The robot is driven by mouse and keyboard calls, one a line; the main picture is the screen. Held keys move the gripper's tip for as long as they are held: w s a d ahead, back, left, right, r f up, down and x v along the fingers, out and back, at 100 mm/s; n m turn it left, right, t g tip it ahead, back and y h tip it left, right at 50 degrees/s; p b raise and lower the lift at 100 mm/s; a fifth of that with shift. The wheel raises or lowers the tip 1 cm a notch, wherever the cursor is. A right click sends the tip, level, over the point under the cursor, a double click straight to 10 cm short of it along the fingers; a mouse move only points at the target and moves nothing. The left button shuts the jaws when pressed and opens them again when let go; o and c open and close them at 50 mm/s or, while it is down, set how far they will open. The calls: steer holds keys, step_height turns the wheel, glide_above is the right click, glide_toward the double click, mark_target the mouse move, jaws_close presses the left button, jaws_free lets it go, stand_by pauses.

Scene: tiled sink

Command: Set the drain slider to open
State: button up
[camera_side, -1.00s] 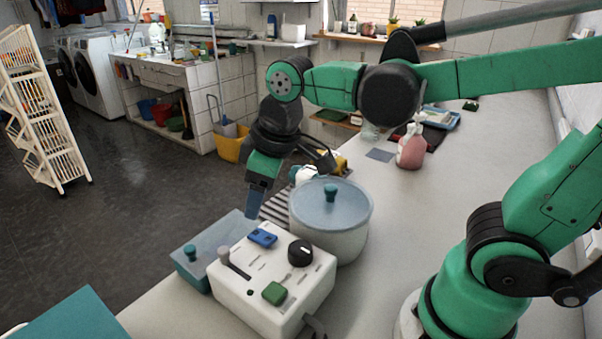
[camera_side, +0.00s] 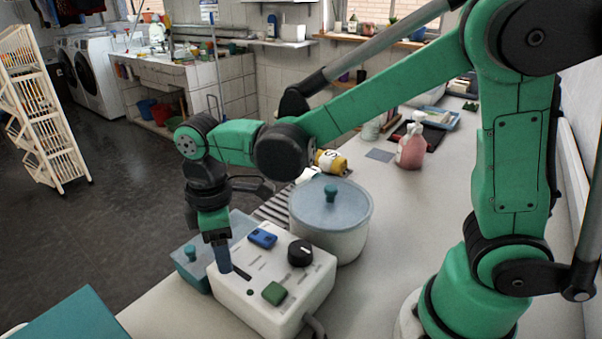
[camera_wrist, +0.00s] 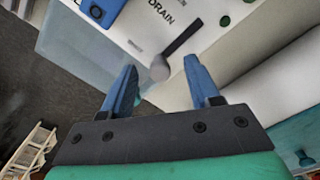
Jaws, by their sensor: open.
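The white control box (camera_side: 290,290) stands on the counter. The word DRAIN shows beside its dark slider slot (camera_wrist: 185,35) in the wrist view. The grey slider knob (camera_wrist: 160,68) sits at the slot's near end there, between my two blue fingertips in the picture. My gripper (camera_wrist: 160,66) is open, with a gap on each side of the knob; I cannot tell how deep the fingers reach. In the side view my gripper (camera_side: 223,264) points down at the box's left part and hides the knob, while the empty slot (camera_side: 242,273) runs towards the front right.
A blue switch (camera_side: 262,238), a black dial (camera_side: 300,252) and a green button (camera_side: 274,293) sit on the same box. A lidded pot (camera_side: 335,230) stands just behind it. A teal lidded container (camera_side: 191,268) is close on the left.

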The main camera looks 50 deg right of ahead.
steer(key=shift+c, duration=0.2)
jaws_close()
